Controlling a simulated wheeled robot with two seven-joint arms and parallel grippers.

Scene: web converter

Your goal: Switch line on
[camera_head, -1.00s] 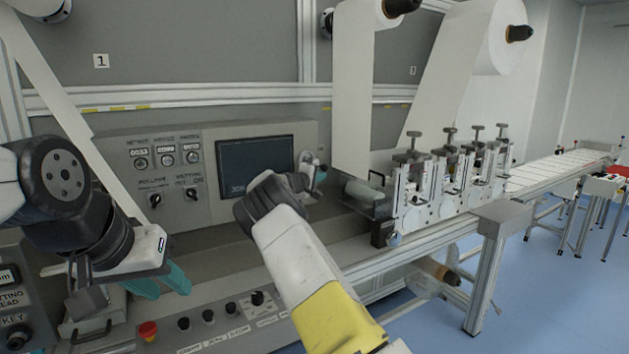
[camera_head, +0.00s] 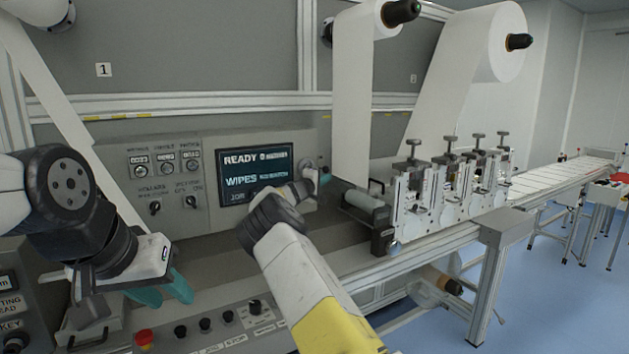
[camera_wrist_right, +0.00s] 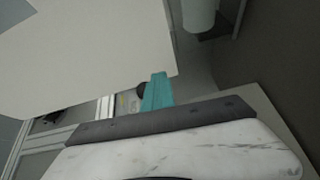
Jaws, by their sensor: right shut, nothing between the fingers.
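The control panel (camera_head: 120,140) of the line stands behind my arms. Its screen (camera_head: 236,170) is lit and reads READY and WIPES, with smaller text that I cannot make out. My right gripper (camera_head: 322,178) is shut and empty at the panel's right end, just right of the screen. Its forearm and wrist cover the screen's lower right corner. A small pale round part (camera_head: 307,159) shows beside it; whether they touch, I cannot tell. The right wrist view shows the teal fingertips (camera_wrist_right: 157,92) together. My left gripper (camera_head: 162,291) hangs at lower left, its teal fingers apart and empty.
A lower button panel has a red stop button (camera_head: 145,338), several black buttons and a rotary knob (camera_head: 256,306). Two knobs (camera_head: 155,208) sit on the upper panel. White web rolls (camera_head: 497,40) and the roller unit (camera_head: 425,200) stand at right.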

